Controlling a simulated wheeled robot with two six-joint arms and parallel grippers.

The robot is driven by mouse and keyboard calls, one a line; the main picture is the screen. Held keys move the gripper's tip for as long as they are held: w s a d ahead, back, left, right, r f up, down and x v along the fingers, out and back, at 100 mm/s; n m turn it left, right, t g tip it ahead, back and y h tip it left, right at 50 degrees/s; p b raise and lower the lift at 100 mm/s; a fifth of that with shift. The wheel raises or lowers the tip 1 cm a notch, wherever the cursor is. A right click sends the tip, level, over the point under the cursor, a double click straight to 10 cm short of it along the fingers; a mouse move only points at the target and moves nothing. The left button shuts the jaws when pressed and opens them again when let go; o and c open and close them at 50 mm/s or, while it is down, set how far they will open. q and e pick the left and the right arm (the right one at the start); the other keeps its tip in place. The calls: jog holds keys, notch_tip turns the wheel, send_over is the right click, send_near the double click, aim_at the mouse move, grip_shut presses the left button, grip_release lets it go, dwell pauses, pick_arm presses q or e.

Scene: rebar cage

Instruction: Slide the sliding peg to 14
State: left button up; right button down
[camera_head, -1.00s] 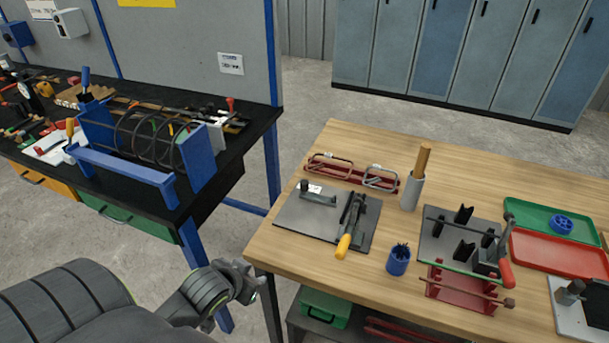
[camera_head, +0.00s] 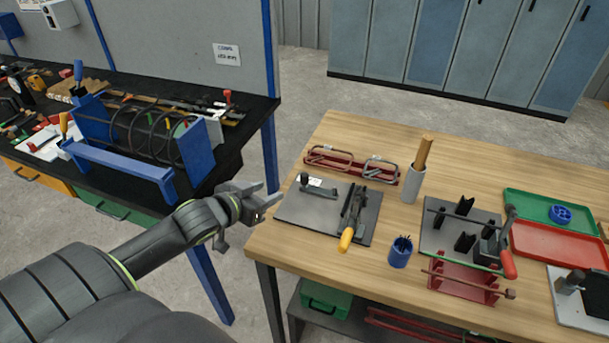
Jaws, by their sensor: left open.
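My left gripper (camera_head: 262,205) is open and empty, in the air just off the left edge of the wooden table. A grey plate (camera_head: 330,215) lies on the table just right of it. The plate carries a small dark piece with a round knob (camera_head: 305,180) and a white label, and a dark tool with a yellow handle (camera_head: 346,239). I cannot make out a sliding peg or the number 14 for certain. My right gripper is not in view.
The wooden table (camera_head: 300,258) also bears a red rack (camera_head: 330,165), a grey cylinder (camera_head: 413,184), a blue cup (camera_head: 400,252), a black fixture plate (camera_head: 440,240), a green tray (camera_head: 520,205) and a red tray (camera_head: 560,252). A black bench with a blue-framed cage (camera_head: 120,165) stands left.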

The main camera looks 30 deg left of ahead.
aim_at(302, 176)
pick_arm(q)
jog(key=x, duration=1.7)
jog(key=shift+w+d, duration=0.15)
jog(key=shift+w, duration=0.05)
jog(key=shift+c, duration=0.5)
grip_shut()
